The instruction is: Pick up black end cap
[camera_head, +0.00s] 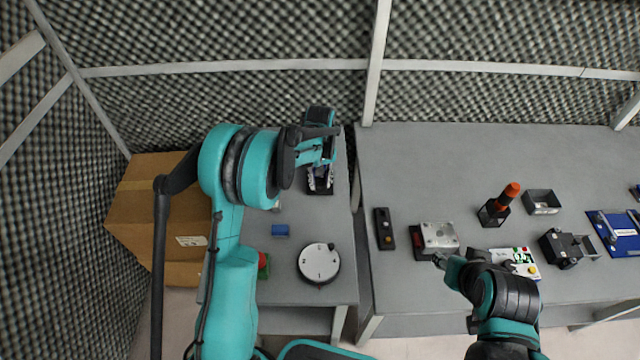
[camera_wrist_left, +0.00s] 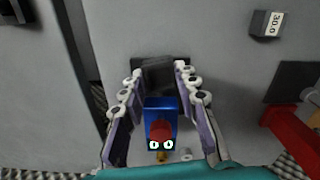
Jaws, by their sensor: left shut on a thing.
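My left gripper (camera_head: 320,180) is over the back of the left table, near its right edge. It also shows in the left wrist view (camera_wrist_left: 160,78), its two fingers closed around a dark block at the fingertips. This block looks like the black end cap (camera_wrist_left: 158,72); the fingers partly cover it. In the head view only a dark patch shows at the fingertips, and I cannot tell whether it is clear of the table. My right gripper (camera_head: 439,260) is low over the right table, beside a silver box (camera_head: 439,235); its jaws are too small to read.
The left table holds a round dial (camera_head: 319,262) and a small blue block (camera_head: 280,230). A cardboard box (camera_head: 150,215) stands left. The right table holds a black two-button strip (camera_head: 384,229), an orange-handled tool (camera_head: 508,194) and a dark open tray (camera_head: 542,201). Its back area is clear.

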